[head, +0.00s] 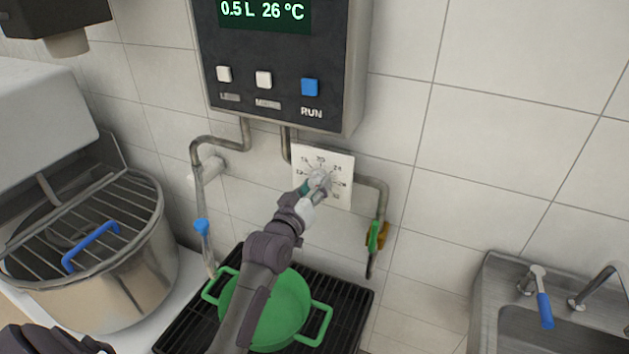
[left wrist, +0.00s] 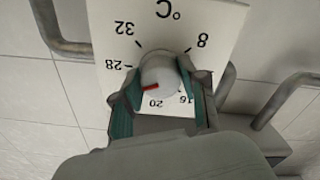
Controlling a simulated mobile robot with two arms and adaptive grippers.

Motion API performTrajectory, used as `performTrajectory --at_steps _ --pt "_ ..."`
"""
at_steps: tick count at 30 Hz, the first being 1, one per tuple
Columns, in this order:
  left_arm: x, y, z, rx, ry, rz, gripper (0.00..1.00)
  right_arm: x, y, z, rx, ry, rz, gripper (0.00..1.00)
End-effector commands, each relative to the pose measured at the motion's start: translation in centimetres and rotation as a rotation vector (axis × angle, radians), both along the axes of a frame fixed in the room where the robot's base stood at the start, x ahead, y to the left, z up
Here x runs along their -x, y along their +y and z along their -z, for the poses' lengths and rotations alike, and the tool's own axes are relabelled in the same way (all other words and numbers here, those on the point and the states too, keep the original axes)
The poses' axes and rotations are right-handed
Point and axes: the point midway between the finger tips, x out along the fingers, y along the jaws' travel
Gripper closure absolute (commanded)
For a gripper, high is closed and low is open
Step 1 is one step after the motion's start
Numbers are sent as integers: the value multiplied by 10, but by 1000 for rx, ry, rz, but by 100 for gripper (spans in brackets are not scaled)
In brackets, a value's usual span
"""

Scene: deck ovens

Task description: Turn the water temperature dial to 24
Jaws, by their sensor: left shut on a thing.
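A white dial plate (head: 338,189) is fixed to the tiled wall below the control box. Its round grey-white dial knob (head: 320,178) carries a red mark and shows close up in the left wrist view (left wrist: 160,72). My left gripper (head: 313,187) is shut on the knob, with a finger on each side. In the upside-down left wrist view, the red mark lies low on the knob, on the side between 20 and 28. The number between them is hidden by a finger. The display (head: 263,12) reads 0.5 L and 26 °C. My right gripper is not in view.
The control box (head: 283,60) has two white buttons and a blue RUN button (head: 310,87). Pipes flank the plate, with a green-handled valve (head: 375,236) at right. A green pot (head: 285,312) stands on a black grate below my arm. A mixer bowl (head: 130,290) is left, a sink (head: 500,300) right.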

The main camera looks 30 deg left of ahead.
Motion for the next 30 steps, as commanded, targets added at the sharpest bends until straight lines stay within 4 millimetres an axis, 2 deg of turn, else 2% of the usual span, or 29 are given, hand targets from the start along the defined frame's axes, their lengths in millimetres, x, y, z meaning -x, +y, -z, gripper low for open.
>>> performTrajectory --at_steps 3,15,30 --pt "0 0 -3 95 -5 -1 92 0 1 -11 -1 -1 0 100" --pt "0 0 -2 322 -19 -1 92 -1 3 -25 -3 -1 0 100" --pt "0 0 -1 376 -24 -1 92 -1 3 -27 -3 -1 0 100"
